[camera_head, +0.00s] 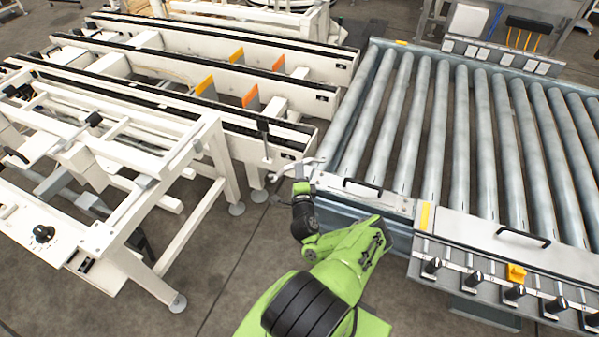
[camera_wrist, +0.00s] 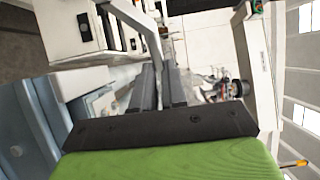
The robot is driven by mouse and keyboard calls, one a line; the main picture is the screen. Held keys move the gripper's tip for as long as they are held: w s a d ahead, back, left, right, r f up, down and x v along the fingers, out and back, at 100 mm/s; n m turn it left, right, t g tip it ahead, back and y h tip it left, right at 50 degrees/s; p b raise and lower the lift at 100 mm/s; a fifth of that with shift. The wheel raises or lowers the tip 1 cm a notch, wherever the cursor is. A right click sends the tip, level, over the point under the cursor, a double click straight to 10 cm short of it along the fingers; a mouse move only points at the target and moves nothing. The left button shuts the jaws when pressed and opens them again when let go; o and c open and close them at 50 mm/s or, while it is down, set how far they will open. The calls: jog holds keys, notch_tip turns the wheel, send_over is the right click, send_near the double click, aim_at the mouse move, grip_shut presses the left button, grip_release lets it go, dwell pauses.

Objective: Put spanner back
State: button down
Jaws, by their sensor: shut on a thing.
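The spanner (camera_head: 285,169) is a pale grey, slim metal tool. In the head view it shows at the tip of my arm, in the gap between the white conveyor frame and the roller conveyor. My gripper (camera_head: 302,173) is shut on it and holds it up off the floor. In the wrist view the two dark grey fingers of my gripper (camera_wrist: 161,72) close around the bent, light grey bar of the spanner (camera_wrist: 143,24).
The roller conveyor (camera_head: 368,191) stands right of my gripper, with handles and a row of black knobs along its front. The white chain conveyor frame (camera_head: 222,180) stands close on the left, with orange plates farther back. Bare floor (camera_head: 230,265) lies in front, left of my arm.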

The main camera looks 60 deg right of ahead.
jog(key=shift+r, duration=0.35)
